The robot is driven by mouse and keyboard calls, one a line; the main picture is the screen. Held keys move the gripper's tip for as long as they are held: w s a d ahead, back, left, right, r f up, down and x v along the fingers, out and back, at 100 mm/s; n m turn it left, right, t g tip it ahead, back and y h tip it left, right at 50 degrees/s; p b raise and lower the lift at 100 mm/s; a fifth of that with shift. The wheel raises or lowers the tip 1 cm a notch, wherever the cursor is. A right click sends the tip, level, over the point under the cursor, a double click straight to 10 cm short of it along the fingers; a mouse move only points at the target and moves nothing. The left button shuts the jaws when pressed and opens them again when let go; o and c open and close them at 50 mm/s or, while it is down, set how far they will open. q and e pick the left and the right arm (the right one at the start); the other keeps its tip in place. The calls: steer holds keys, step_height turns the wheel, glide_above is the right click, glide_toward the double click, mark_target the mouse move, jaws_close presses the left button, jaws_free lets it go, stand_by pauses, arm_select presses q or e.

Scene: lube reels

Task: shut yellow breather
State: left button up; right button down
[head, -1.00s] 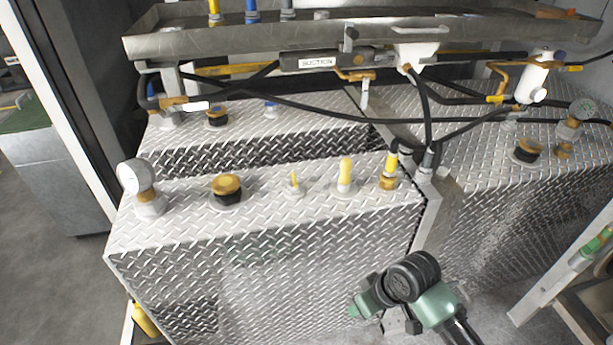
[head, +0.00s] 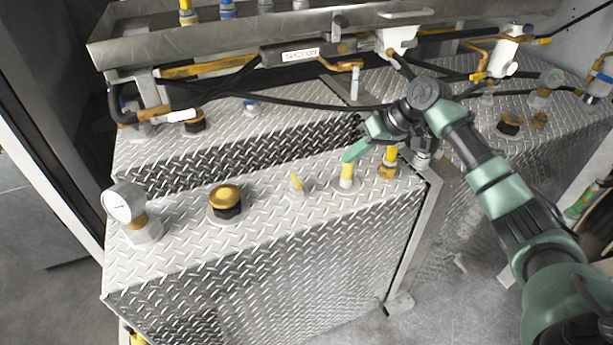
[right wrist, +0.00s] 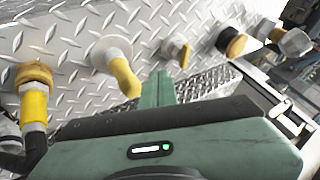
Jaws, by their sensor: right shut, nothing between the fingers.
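Several yellow fittings stand on top of the front diamond-plate tank (head: 270,235). A small yellow lever (head: 296,181) sits upright on a pale round fitting; I take it to be the breather. It also shows in the right wrist view (right wrist: 184,54). To its right stands a thicker yellow post (head: 347,172) on a round flange, seen too in the right wrist view (right wrist: 124,77). My right gripper (head: 350,153) is shut and empty, its fingertips beside the top of the post, right of the lever. In the right wrist view its closed fingers (right wrist: 160,88) point toward the lever. My left gripper is out of view.
A black-and-brass cap (head: 226,201) and a pressure gauge (head: 123,203) stand left of the lever. A brass fitting with a yellow tube (head: 389,160) stands right of the post. Black hoses and a metal tray (head: 250,38) are behind.

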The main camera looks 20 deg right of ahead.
steer(key=p, duration=0.2)
glide_toward(302, 185)
steer(key=f, duration=0.1)
steer(key=w+f, duration=0.1)
steer(key=f, duration=0.1)
steer(key=w+d+f, duration=0.1)
steer(key=shift+d+f, duration=0.1)
steer(key=shift+f, duration=0.1)
steer(key=a+p, duration=0.1)
steer(key=a, duration=0.2)
steer(key=shift+a+f+p, duration=0.1)
steer(key=shift+f+p, duration=0.05)
steer(key=shift+p, duration=0.15)
steer(key=shift+a, duration=0.4)
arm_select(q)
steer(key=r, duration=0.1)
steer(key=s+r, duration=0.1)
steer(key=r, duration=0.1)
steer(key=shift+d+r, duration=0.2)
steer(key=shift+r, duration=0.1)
arm_select(e)
steer(key=shift+f, duration=0.1)
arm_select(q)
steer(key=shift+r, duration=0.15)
arm_select(e)
steer(key=shift+a, duration=0.15)
